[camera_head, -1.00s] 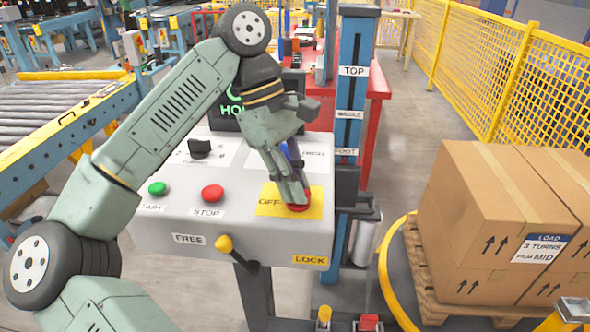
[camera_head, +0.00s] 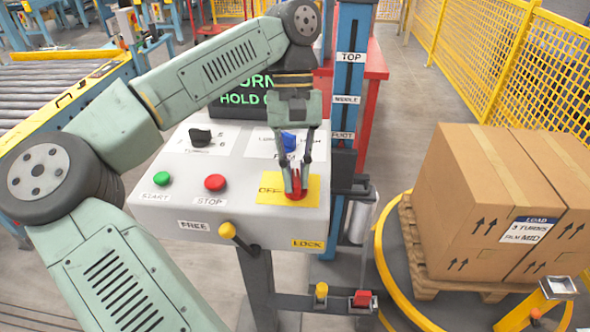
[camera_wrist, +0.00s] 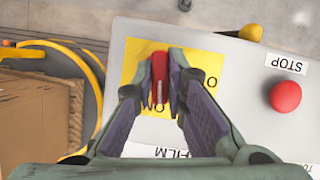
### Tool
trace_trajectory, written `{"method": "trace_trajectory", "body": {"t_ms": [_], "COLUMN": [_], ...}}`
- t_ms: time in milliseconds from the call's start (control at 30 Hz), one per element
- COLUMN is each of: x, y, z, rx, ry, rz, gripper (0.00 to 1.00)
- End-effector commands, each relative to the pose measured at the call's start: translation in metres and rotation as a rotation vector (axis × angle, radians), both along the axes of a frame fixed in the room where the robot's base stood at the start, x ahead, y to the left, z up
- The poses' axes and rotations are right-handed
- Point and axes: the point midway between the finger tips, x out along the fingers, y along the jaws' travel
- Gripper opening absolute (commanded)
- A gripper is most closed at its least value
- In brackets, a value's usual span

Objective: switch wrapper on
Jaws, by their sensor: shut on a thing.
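The wrapper's control panel (camera_head: 180,212) is a grey sloped box. A red rotary switch (camera_head: 297,186) sits on a yellow plate (camera_head: 268,189) marked OFF at its left in the head view. My gripper (camera_head: 296,182) reaches down from above, its fingers shut on the switch's red handle. The wrist view shows the handle (camera_wrist: 160,72) between the fingertips, lying along the picture's vertical, with lettering partly hidden by the fingers. The dark display (camera_head: 240,95) shows green text, partly covered by my arm.
The panel has a green START button (camera_head: 161,178), a red STOP button (camera_head: 215,182), a black knob (camera_head: 200,136), a blue knob (camera_head: 289,141) and a yellow-tipped lever (camera_head: 227,230). A blue mast (camera_head: 348,75) stands close behind. Cartons (camera_head: 480,185) sit on a turntable at right.

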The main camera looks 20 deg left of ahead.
Motion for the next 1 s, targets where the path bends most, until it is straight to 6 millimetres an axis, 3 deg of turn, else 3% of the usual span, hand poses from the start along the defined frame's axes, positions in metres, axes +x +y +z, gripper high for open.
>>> {"method": "trace_trajectory", "body": {"t_ms": [333,900,933,1000], "x": [0.0005,0.0006,0.0006,0.0006], "y": [-0.001,-0.001,-0.001,-0.001], "z": [-0.0004,-0.0006,-0.0006,-0.0006], "rx": [0.001,0.0,0.0,0.0], "ry": [0.0,-0.001,-0.001,-0.001], "rz": [-0.154,-0.186,-0.186,-0.186], "gripper": [0.0,0.0,0.13,0.18]}}
